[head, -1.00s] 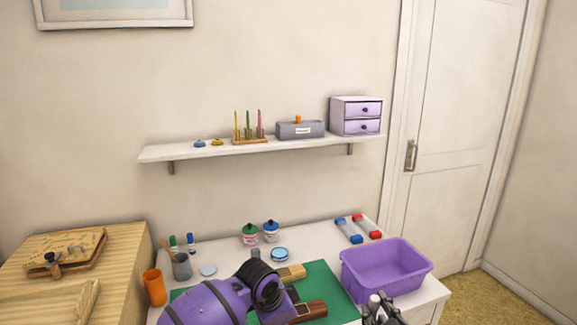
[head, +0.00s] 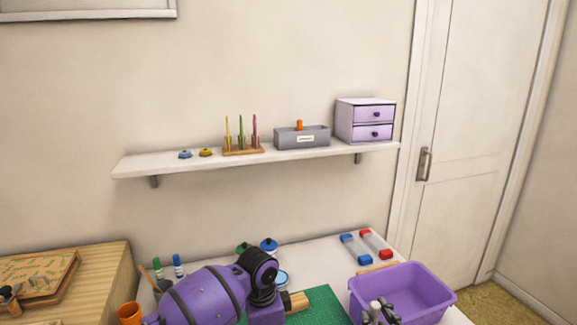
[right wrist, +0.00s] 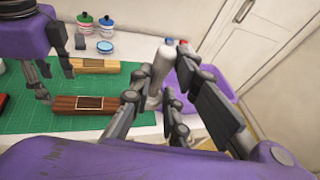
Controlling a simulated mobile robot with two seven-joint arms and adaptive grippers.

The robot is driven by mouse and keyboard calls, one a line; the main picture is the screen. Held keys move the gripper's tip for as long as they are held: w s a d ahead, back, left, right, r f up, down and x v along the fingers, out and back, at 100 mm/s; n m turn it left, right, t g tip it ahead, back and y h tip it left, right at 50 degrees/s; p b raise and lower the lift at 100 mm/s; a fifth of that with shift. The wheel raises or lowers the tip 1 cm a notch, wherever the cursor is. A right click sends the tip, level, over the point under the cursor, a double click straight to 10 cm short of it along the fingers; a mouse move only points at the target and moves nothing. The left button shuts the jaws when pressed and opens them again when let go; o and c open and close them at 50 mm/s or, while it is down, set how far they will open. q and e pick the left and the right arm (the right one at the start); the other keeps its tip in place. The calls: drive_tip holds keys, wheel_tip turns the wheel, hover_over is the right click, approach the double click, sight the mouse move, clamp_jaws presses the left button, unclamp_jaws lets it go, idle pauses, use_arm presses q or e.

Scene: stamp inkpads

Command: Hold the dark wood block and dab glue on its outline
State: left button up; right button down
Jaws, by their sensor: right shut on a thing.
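The dark wood block (right wrist: 70,104) lies flat on the green mat in the right wrist view; my left arm hides it in the head view. My right gripper (right wrist: 166,82) is shut on a white glue bottle (right wrist: 159,72), held up to the right of the dark block; the bottle also shows at the bottom edge of the head view (head: 375,307). My left gripper (right wrist: 52,82) hangs at the left end of the dark block with its fingers spread apart. I see nothing between them.
A light wood block (right wrist: 92,66) lies behind the dark one on the green mat (right wrist: 25,125). A purple bin (head: 405,284) stands at the right. Small jars (right wrist: 84,22), a blue-rimmed round tin (right wrist: 105,47) and markers (head: 167,267) stand at the back. A shelf (head: 250,154) hangs above.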

use_arm(q)
wheel_tip(320, 180, down, 5)
drive_tip(key=shift+d+r+b, duration=0.1)
drive_tip(key=shift+b, duration=1.1)
wheel_tip(320, 180, down, 2)
drive_tip(key=shift+d+f, duration=0.1)
drive_tip(key=shift+w+f+b, duration=0.15)
drive_tip(key=shift+f+b, duration=0.15)
drive_tip(key=shift+f, duration=0.25)
use_arm(e)
wheel_tip(320, 180, down, 8)
drive_tip(key=g, duration=0.1)
drive_tip(key=shift+s, duration=0.35)
use_arm(q)
drive_tip(key=c, duration=1)
drive_tip(key=shift+o, duration=0.2)
